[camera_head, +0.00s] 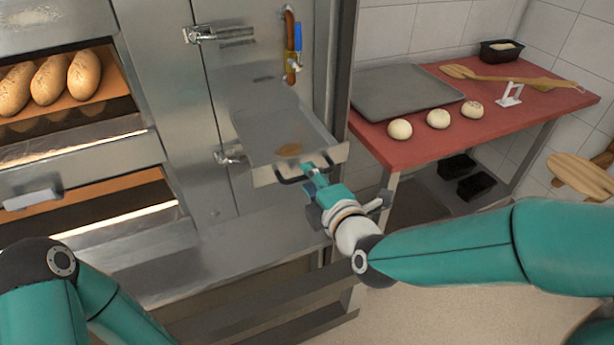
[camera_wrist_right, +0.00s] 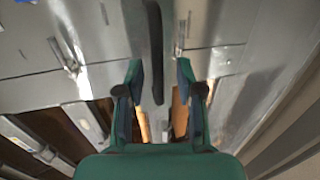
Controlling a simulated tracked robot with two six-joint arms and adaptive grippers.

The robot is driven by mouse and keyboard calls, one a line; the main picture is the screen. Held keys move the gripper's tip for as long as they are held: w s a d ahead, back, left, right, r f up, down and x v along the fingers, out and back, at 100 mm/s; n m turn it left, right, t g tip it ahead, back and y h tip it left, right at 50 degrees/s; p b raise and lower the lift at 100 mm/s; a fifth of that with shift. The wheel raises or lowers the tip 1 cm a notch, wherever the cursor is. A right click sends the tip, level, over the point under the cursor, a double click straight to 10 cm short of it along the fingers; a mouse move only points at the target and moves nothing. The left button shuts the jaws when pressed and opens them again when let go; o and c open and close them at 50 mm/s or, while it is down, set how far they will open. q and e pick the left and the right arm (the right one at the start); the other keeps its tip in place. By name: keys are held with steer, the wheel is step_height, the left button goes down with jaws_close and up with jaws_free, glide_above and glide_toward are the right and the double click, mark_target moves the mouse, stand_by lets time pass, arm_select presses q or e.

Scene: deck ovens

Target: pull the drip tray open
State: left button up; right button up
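The drip tray (camera_head: 240,122) is a shallow metal tray that sticks out from the steel oven front, with a brown stain inside. Its dark bar handle (camera_head: 289,181) runs along the tray's front face. My right gripper (camera_head: 313,173) is at the handle's right part. In the right wrist view, the dark handle (camera_wrist_right: 155,45) runs between the two fingers of my right gripper (camera_wrist_right: 159,68). The fingers are apart, with a gap on each side of the bar. My left arm shows at the lower left, but its gripper is out of view.
A red table (camera_head: 400,152) to the right holds a baking sheet (camera_head: 405,90), several dough balls and a wooden peel. An oven deck with loaves (camera_head: 50,78) is at the left. A steel ledge (camera_head: 240,240) lies below the tray. Latches stick out of the steel door.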

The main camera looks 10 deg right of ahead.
steer(key=v, duration=0.5)
steer(key=shift+s, duration=0.25)
